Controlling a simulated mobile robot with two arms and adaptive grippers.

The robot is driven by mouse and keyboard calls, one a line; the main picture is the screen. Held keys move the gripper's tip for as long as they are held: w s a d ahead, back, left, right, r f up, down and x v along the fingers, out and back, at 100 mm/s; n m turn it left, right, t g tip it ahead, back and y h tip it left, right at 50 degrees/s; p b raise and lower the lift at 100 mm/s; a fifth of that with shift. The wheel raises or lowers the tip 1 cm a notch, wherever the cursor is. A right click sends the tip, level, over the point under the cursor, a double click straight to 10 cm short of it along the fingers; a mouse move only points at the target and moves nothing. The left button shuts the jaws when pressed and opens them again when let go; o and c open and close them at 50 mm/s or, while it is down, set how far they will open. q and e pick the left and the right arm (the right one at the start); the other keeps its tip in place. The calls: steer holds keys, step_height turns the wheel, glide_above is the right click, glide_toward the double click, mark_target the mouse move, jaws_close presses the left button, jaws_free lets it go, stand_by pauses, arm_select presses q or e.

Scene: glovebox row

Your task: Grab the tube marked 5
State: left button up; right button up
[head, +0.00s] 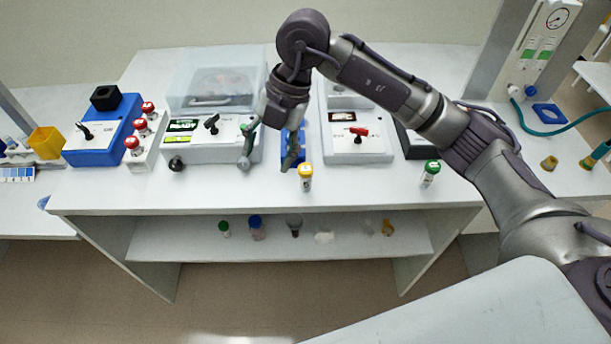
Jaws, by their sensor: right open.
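A yellow-capped tube (305,178) stands upright near the front edge of the white bench. A green-capped tube (430,173) stands farther right. Several red-capped tubes, one of them the front tube (132,144), stand in a white rack at the left. The marks on the tubes are too small to read, so I cannot tell which is 5. My right gripper (268,160) is open with its fingers pointing down, just left of the yellow-capped tube. Nothing shows between its fingers. My left gripper is out of view.
A lidded white device (215,150) stands behind and left of the gripper. A blue object (298,146) is partly hidden behind a finger. A device with a red lever (358,132) is to the right. A lower shelf (180,240) holds several small items. The bench front between the two tubes is clear.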

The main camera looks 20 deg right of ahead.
steer(key=w+d+r+m+h, duration=0.2)
steer(key=d+h, duration=0.2)
steer(key=d, duration=0.4)
steer(key=p, duration=0.2)
glide_above(305, 168)
steer(key=shift+t, duration=0.4)
steer(key=f, duration=0.8)
steer(key=shift+s+d, duration=0.15)
steer(key=shift+s, duration=0.25)
steer(key=f, duration=0.1)
steer(key=f+p, duration=0.1)
steer(key=f, duration=0.1)
steer(key=f+p, duration=0.1)
steer(key=shift+w+f, duration=0.35)
steer(key=shift+f, duration=0.5)
steer(key=c, duration=1.1)
steer(key=shift+r, duration=0.1)
